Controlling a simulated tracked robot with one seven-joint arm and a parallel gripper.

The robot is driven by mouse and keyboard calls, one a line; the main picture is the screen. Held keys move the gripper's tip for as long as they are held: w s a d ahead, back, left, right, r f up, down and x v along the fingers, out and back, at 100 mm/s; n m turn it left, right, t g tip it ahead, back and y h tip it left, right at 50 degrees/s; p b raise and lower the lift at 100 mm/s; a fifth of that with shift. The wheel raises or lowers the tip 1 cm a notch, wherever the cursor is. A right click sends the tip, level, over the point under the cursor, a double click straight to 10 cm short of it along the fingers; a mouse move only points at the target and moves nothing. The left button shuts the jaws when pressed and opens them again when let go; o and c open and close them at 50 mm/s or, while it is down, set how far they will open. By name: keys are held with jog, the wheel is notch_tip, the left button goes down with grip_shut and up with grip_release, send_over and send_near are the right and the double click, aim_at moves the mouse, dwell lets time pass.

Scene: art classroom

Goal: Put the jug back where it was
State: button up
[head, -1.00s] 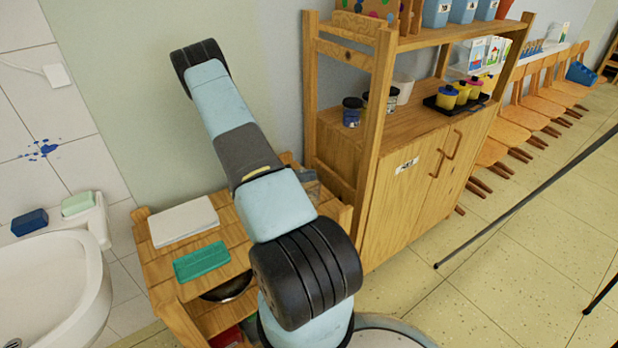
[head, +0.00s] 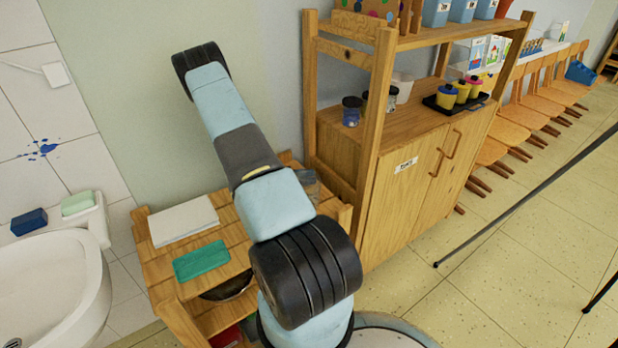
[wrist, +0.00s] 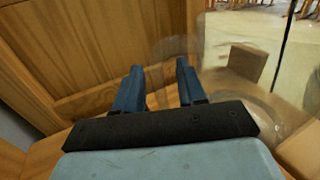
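A clear see-through jug (wrist: 225,85) fills the right half of the wrist view, just beyond and to the right of my fingertips. A faint clear edge of it shows near the fingertips; whether it lies between them I cannot tell. My gripper (wrist: 158,72) has its two blue fingers spread apart, with no solid thing seen between them. In the head view my arm hides the gripper. A bit of a greyish clear thing, likely the jug (head: 309,181), shows behind my arm at the right back of the low wooden slatted stand (head: 160,272).
The stand also bears a white stack (head: 184,220) and a green block (head: 201,261). A tall wooden cabinet (head: 400,190) stands close on the right, with jars and a black tray (head: 440,104). A sink (head: 50,285) is at left. Floor at right is mostly clear.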

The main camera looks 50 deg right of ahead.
jog(key=v, duration=1.1)
jog(key=shift+w+a, duration=0.25)
jog(key=shift+w+a+r, duration=0.1)
jog(key=shift+a, duration=0.05)
jog(key=s+a+r+m+t+y, duration=0.1)
jog(key=a+r+m+t+y, duration=0.15)
jog(key=a+r, duration=0.45)
jog(key=s+a+r+m+t+y, duration=0.1)
jog(key=a+r+m+y, duration=0.15)
jog(key=r, duration=0.85)
jog(key=a+r+m+t+y, duration=0.2)
jog(key=a+r+y, duration=0.15)
jog(key=r, duration=0.55)
jog(key=s+a+r+m+t+y, duration=0.3)
jog(key=s+a+r+t+y, duration=0.2)
jog(key=s+a+r+t, duration=0.6)
jog(key=s+a+r, duration=0.6)
jog(key=s+a, duration=0.1)
jog(key=shift+s+r+m, duration=0.3)
jog(key=shift+s+r, duration=0.05)
jog(key=shift+a, duration=0.1)
